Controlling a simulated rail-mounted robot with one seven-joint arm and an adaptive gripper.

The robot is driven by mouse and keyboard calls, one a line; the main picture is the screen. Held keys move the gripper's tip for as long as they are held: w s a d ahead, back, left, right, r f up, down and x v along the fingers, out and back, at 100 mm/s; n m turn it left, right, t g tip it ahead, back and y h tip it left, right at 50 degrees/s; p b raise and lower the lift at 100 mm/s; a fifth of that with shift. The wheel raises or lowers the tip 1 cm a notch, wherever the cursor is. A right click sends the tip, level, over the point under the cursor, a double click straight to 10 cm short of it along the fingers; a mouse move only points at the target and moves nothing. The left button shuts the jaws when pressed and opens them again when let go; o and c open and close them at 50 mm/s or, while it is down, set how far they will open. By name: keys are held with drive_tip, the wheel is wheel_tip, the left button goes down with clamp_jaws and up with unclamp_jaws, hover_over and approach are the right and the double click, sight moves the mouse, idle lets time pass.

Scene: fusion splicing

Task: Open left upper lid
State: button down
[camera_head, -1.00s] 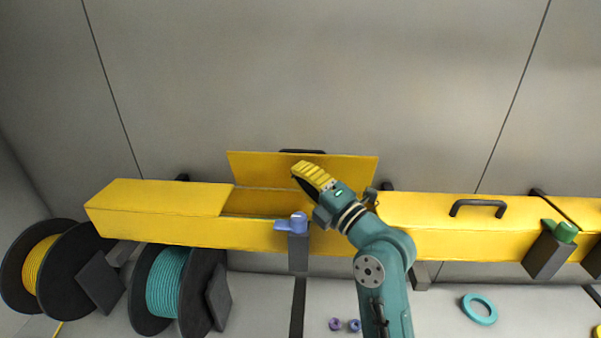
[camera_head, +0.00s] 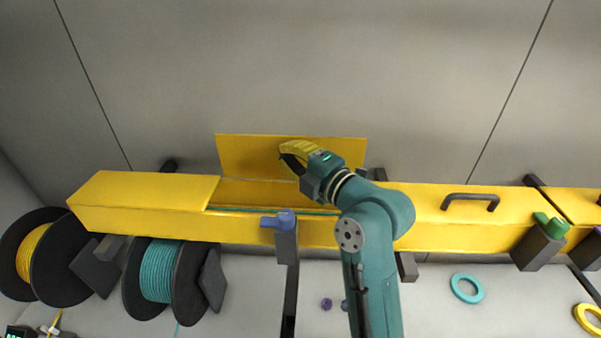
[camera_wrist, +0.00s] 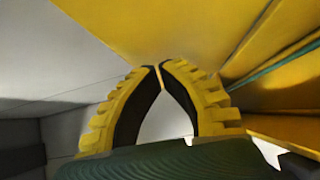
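The left upper lid (camera_head: 345,150) is a flat yellow panel. It stands raised along the back of the yellow trough (camera_head: 150,220), with its inner face toward me and the channel below it uncovered. My gripper (camera_head: 284,150) is in front of the lid's face, left of its middle. In the wrist view, the yellow ribbed fingers (camera_wrist: 160,68) come together at the tips, with a gap lower down and nothing seen held. The lid (camera_wrist: 180,25) fills the top just beyond the tips; I cannot tell whether they touch it. The lid's handle is hidden.
A blue latch (camera_head: 283,218) on a grey post stands before the open channel. A closed lid with a black handle (camera_head: 470,199) and a green latch (camera_head: 552,226) are at right. Cable spools (camera_head: 165,275) are at lower left. A teal ring (camera_head: 467,288) lies lower right.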

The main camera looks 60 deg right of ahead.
drive_tip(key=w+a+b+v, duration=0.1)
drive_tip(key=b+v, duration=0.3)
drive_tip(key=v, duration=0.8)
drive_tip(key=shift+s+a+f, duration=0.3)
drive_tip(key=shift+s+a, duration=0.05)
drive_tip(key=shift+a, duration=0.4)
